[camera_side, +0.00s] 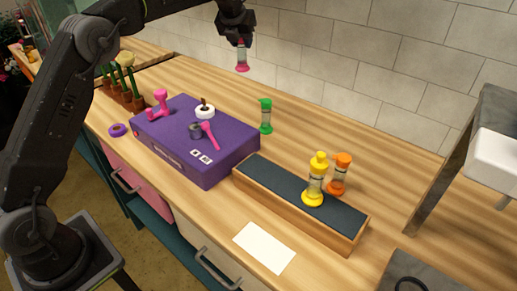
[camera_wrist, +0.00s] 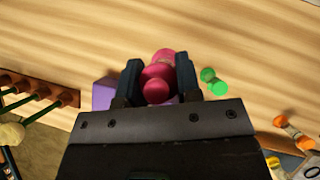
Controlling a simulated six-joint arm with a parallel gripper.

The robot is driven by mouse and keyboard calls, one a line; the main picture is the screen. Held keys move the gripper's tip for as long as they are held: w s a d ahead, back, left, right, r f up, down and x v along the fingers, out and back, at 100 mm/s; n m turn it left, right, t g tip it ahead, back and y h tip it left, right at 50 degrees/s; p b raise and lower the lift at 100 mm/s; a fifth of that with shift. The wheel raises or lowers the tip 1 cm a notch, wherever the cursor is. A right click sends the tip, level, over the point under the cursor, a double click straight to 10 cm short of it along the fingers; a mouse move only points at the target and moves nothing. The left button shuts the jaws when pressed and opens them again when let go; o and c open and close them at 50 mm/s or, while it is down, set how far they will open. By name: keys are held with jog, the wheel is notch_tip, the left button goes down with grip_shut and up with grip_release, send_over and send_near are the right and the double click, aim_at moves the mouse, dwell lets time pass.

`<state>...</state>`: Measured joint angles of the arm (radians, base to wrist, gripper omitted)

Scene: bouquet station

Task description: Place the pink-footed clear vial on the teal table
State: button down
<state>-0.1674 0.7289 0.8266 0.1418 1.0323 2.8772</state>
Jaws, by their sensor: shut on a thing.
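My gripper (camera_side: 240,42) is shut on the pink-footed clear vial (camera_side: 242,60). It holds the vial upright above the back of the counter, clear of the surface. In the wrist view, the vial's pink end (camera_wrist: 156,88) shows between the two fingers (camera_wrist: 158,66). A long, low wooden stand with a dark blue-grey top (camera_side: 275,180), perhaps the teal table, lies at front right of the vial. A yellow vial (camera_side: 315,180) stands upright on its right part. The left part of the top is bare.
A green vial (camera_side: 266,117) stands on the counter behind the purple box (camera_side: 185,150), which carries pink and dark items. An orange vial (camera_side: 340,175) stands close behind the yellow one. A white card (camera_side: 264,248) lies in front. Potted plants (camera_side: 125,88) are at left.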

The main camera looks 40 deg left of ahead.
notch_tip(320, 180, down, 15)
jog(key=shift+f, duration=0.15)
dwell(0.4)
jog(key=shift+f, duration=0.1)
jog(key=c, duration=0.8)
grip_release()
jog(key=shift+f, duration=0.1)
